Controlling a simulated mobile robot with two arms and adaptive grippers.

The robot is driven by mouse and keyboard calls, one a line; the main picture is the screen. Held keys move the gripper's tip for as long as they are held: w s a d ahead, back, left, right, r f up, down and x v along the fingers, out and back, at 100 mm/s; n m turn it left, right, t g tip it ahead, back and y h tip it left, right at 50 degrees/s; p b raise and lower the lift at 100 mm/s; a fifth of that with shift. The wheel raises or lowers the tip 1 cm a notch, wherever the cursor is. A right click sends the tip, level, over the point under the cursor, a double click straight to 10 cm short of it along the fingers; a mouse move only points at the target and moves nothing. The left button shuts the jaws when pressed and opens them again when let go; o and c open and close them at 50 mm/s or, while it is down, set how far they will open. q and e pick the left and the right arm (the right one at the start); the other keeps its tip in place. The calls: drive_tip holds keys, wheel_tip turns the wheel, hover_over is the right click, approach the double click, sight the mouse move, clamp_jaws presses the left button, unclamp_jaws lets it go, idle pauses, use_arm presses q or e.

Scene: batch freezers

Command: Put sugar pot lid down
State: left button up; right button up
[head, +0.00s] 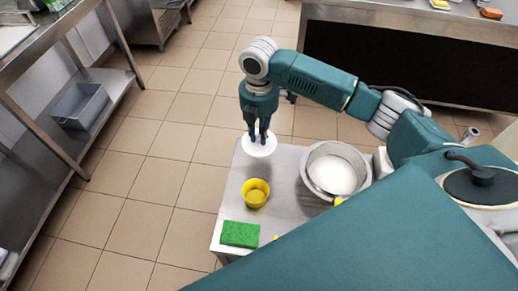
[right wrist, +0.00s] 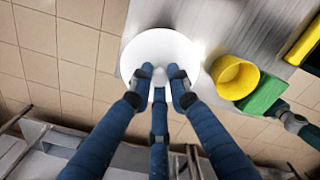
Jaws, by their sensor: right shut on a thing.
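My right gripper (head: 262,134) is shut on a round white lid (head: 259,147), holding it from above by its middle. The lid hangs over the far left corner of a metal table (head: 228,210); I cannot tell for sure whether it touches the top. In the right wrist view the lid (right wrist: 150,42) lies under the blue fingers (right wrist: 160,82) and hides part of the table edge. An open steel pot (head: 310,180) with white contents stands on the table, right of the lid.
A yellow cup (head: 256,193) stands on the table in front of the lid, with a green sponge (head: 240,234) nearer the front edge. Tiled floor lies left of the table. A steel shelf with a grey bin (head: 80,106) stands further left.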

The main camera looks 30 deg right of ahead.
sight(259, 137)
wheel_tip(259, 137, down, 5)
drive_tip(key=shift+a+r+p, duration=0.1)
drive_tip(key=shift+p, duration=0.2)
wheel_tip(259, 137, down, 4)
drive_tip(key=shift+r+p, duration=0.2)
drive_tip(key=shift+p, duration=0.1)
use_arm(q)
drive_tip(key=shift+w+d+r, duration=0.15)
drive_tip(key=shift+w+r, duration=0.35)
drive_tip(key=shift+r, duration=0.25)
use_arm(e)
drive_tip(key=shift+f, duration=0.35)
drive_tip(key=shift+f, duration=0.1)
drive_tip(key=o, duration=0.8)
use_arm(q)
drive_tip(key=shift+s, duration=0.1)
use_arm(e)
wheel_tip(259, 137, up, 11)
drive_tip(key=shift+w+r+b, duration=0.1)
drive_tip(key=shift+b, duration=0.8)
use_arm(q)
drive_tip(key=shift+f, duration=0.9)
use_arm(e)
drive_tip(key=shift+r, duration=0.55)
